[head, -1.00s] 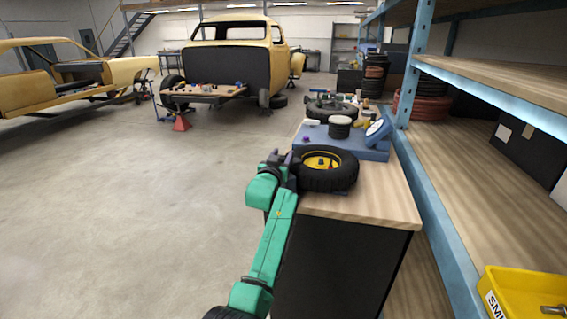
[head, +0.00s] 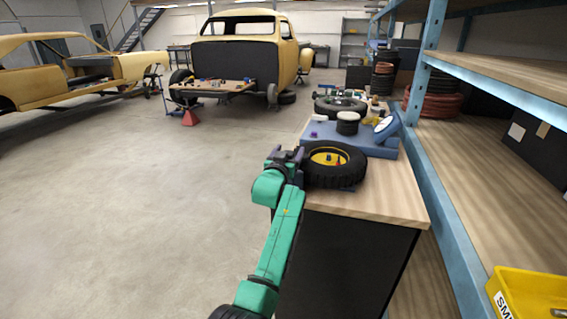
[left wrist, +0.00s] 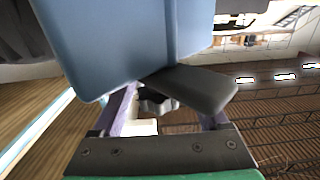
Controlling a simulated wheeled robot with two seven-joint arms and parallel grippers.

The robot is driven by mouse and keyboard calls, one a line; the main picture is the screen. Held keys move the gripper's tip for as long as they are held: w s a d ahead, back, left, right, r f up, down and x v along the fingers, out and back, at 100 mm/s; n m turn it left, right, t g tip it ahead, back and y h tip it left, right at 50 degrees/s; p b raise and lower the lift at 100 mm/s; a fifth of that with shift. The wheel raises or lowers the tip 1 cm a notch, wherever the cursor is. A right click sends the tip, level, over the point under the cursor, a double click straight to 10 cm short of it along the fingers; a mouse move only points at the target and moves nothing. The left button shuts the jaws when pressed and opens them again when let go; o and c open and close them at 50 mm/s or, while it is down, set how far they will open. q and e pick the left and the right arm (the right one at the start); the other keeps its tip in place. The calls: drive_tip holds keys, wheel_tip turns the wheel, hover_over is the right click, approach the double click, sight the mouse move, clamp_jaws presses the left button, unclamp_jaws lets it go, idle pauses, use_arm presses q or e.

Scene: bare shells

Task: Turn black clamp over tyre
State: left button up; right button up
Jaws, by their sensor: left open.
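The black tyre (head: 348,176) lies flat with a yellow rim (head: 328,157) facing up, at the near end of the blue machine on the wooden bench. My left gripper (head: 286,155) is at the tyre's left side, open. In the left wrist view its two purple fingers (left wrist: 160,112) stand apart. A dark grey bar (left wrist: 195,88), possibly the black clamp, lies across in front of them beside a large blue block (left wrist: 125,40). I cannot tell whether the fingers touch it. In the head view I cannot make out the clamp clearly. My right gripper is not in view.
The blue machine (head: 365,143) carries a black cylinder and a tilted blue-rimmed disc. Another tyre (head: 340,105) lies farther along the bench (head: 385,195). Blue-framed shelves (head: 425,130) stand close on the right, with a yellow bin (head: 530,295). The floor at left is open.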

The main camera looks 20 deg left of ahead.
use_arm(q)
drive_tip(key=s+d+b, duration=0.1)
drive_tip(key=s+d, duration=0.1)
drive_tip(key=s, duration=1.1)
drive_tip(key=shift+s+d+b, duration=0.2)
drive_tip(key=shift+s+b, duration=0.05)
drive_tip(key=shift+b, duration=0.15)
